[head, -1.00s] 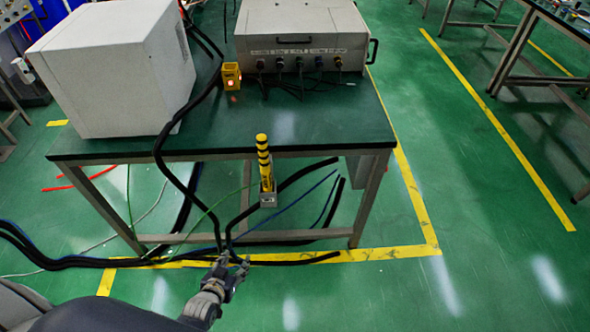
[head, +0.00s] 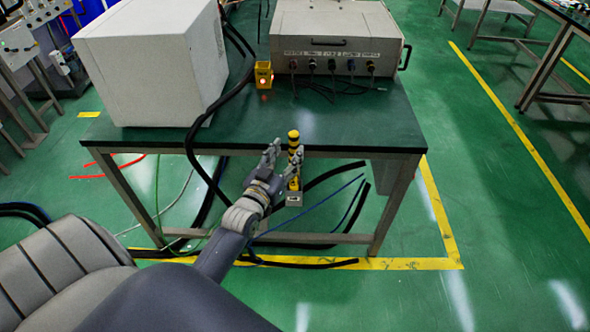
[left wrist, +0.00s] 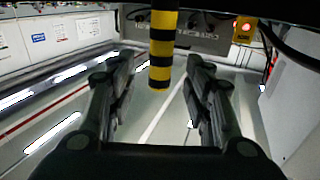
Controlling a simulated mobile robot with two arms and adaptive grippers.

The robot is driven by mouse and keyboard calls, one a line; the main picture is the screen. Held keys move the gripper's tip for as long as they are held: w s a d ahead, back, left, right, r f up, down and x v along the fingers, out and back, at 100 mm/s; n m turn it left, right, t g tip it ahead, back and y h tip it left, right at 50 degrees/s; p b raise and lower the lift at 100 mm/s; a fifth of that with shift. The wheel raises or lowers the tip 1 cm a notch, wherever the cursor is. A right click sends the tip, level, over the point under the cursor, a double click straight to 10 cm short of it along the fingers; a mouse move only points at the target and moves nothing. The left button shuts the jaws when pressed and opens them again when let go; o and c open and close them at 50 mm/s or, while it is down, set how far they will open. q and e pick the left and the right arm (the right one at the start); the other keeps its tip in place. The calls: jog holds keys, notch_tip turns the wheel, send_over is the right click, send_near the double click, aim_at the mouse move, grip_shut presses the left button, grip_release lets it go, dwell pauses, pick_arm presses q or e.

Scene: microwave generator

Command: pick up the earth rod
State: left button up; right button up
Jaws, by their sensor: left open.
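The earth rod is a black-and-yellow striped rod (head: 294,135) standing upright in a small grey holder (head: 295,198) at the front edge of the green table. In the head view, my left gripper (head: 284,150) is open beside the rod, its fingers pointing up and partly covering it. In the left wrist view, the striped rod (left wrist: 162,48) shows centred in the gap between the open fingers of the gripper (left wrist: 160,65). I cannot tell whether a finger touches it. My right gripper is out of view.
The green table (head: 340,122) carries a white cabinet (head: 140,70), a grey instrument case (head: 335,40) and a yellow box with a red light (head: 264,76). Thick black cables (head: 192,150) hang over the front edge at left. Floor right of the table is clear.

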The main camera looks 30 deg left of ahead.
aim_at(292, 146)
pick_arm(q)
jog(key=shift+w+a+f+b, duration=0.1)
jog(key=shift+w+b, duration=0.35)
jog(key=shift+w, duration=0.1)
jog(key=w, duration=0.1)
jog(key=w+b, duration=0.2)
jog(key=shift+w+a, duration=0.15)
jog(key=shift+a, duration=0.15)
jog(key=shift+w, duration=0.45)
jog(key=shift+c, duration=0.8)
jog(key=shift+a, duration=0.1)
grip_shut()
